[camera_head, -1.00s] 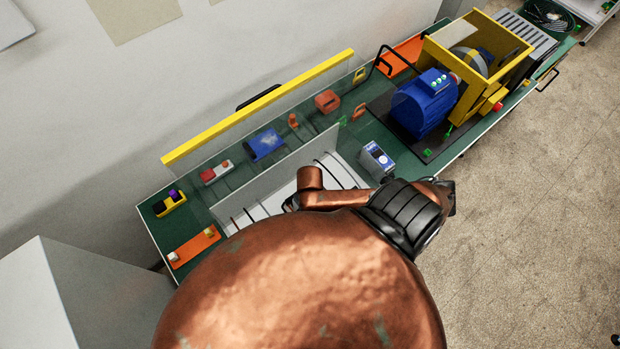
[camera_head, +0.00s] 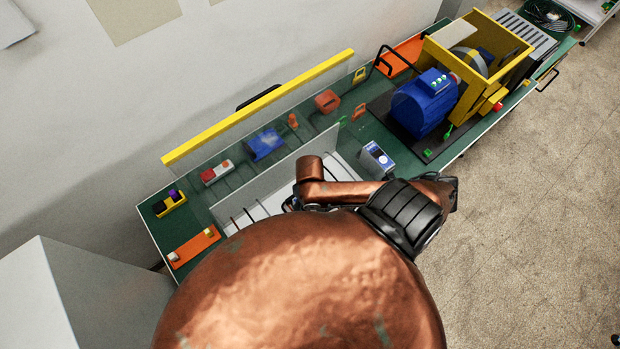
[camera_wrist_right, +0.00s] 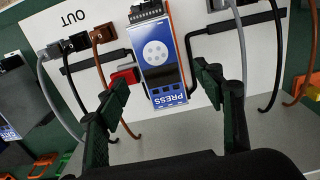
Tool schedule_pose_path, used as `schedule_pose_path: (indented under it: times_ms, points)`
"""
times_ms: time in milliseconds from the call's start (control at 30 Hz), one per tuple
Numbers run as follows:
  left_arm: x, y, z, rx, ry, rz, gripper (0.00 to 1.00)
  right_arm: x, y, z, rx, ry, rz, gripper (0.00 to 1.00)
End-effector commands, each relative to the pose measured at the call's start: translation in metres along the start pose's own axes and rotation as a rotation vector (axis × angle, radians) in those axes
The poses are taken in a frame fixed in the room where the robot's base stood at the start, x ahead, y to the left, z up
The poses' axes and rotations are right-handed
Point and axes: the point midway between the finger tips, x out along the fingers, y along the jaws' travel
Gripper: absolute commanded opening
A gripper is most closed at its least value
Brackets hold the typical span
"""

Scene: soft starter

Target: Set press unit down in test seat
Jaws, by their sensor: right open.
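The press unit (camera_wrist_right: 163,52) is a slim box with a blue and white front, marked PRESS upside down in the right wrist view. It sits on a white plate (camera_wrist_right: 200,112) between two black brackets, with a terminal block at its top end. My right gripper (camera_wrist_right: 163,92) is open, its dark fingers on either side of the unit's PRESS end, with visible gaps. Whether the unit is fully seated, I cannot tell. In the head view my copper right arm (camera_head: 330,270) hides the unit and the fingertips. My left gripper is not in view.
Grey, black and brown cables (camera_wrist_right: 103,45) flank the unit, with a red block (camera_wrist_right: 125,76) close by. A grey box with a blue label (camera_head: 377,158) stands right of the white plate. A blue motor (camera_head: 423,103) and yellow frame stand further right. A clear yellow-topped screen (camera_head: 260,108) runs behind.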

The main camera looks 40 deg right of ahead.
Motion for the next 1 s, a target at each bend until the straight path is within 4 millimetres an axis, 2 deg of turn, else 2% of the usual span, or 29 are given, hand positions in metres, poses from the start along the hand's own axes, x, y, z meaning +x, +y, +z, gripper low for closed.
schedule_pose_path:
  times_ms: [100, 333, 500, 1000]
  points:
    - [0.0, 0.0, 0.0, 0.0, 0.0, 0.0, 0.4, -0.025, -0.001, -0.001, -0.001, 0.003, -0.002, 0.62]
    - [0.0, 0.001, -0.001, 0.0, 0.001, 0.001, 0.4, -0.054, 0.0, -0.001, 0.0, 0.002, -0.001, 0.62]
    - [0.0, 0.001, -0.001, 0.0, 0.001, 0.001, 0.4, -0.059, 0.0, 0.0, 0.0, 0.001, 0.0, 0.62]
    - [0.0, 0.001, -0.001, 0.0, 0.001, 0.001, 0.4, -0.059, 0.0, 0.0, 0.0, 0.001, 0.0, 0.62]
